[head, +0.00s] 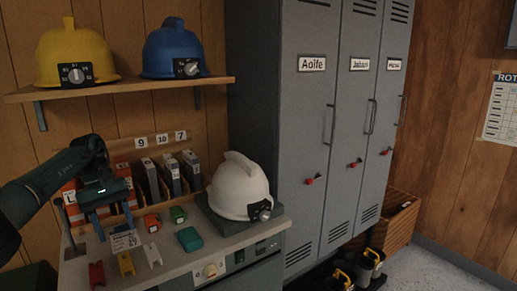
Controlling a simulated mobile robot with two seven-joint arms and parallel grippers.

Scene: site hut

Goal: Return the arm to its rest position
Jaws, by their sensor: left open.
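My left arm comes in from the left edge and bends down over the left part of the counter (215,243). My left gripper (113,224) points down and is open, with its blue fingers apart. A small white printed card (124,241) shows just below the fingertips; I cannot tell whether they touch it. Nothing is visibly held. The gripper and arm hide part of the orange-red items behind them. My right gripper is not in view.
A shelf (130,88) with a yellow helmet (75,55) and a blue helmet (173,50) is above the arm. Upright slots with grey units (171,175) stand behind the gripper, small coloured blocks (189,238) beside it. A white helmet (239,187) and grey lockers (307,120) are right.

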